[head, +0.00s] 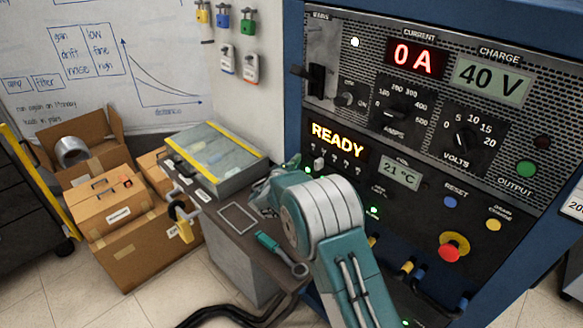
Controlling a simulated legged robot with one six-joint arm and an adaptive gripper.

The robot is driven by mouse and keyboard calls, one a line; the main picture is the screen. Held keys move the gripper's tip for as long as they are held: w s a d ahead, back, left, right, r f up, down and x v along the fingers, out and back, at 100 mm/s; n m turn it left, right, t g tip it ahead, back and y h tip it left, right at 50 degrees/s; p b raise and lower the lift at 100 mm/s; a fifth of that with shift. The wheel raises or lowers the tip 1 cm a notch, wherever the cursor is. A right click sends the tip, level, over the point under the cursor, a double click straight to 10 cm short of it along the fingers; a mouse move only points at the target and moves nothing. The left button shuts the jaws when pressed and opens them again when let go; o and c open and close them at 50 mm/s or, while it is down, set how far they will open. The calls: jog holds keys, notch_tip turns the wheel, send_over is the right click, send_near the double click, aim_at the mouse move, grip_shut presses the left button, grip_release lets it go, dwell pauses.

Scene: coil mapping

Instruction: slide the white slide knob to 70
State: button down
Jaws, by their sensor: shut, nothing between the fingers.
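A small white knob (319,163) shows on the dark front panel, below the lit READY sign and just above my arm. I take it for the slide knob; its scale and setting are too small to read. My arm rises from the bottom and bends left in front of the panel. My gripper (263,198) shows only partly, as a dark end beyond the teal joint, left of and below the knob. It is shut and empty, and apart from the knob in the picture. My arm hides part of the panel below the knob.
The panel carries a READY sign (338,137), a red emergency button (452,248) and a black lever (316,80). A grey case (216,152) and a teal-handled wrench (282,252) lie on the bench left of my arm. Cardboard boxes (140,245) stand farther left.

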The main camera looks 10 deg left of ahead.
aim_at(319, 164)
jog(key=d, duration=0.1)
jog(key=s+d, duration=0.1)
jog(key=d, duration=0.1)
jog(key=shift+s+d+r, duration=0.1)
jog(key=shift+s+d, duration=0.4)
jog(key=shift+s, duration=0.05)
jog(key=shift+a, duration=0.15)
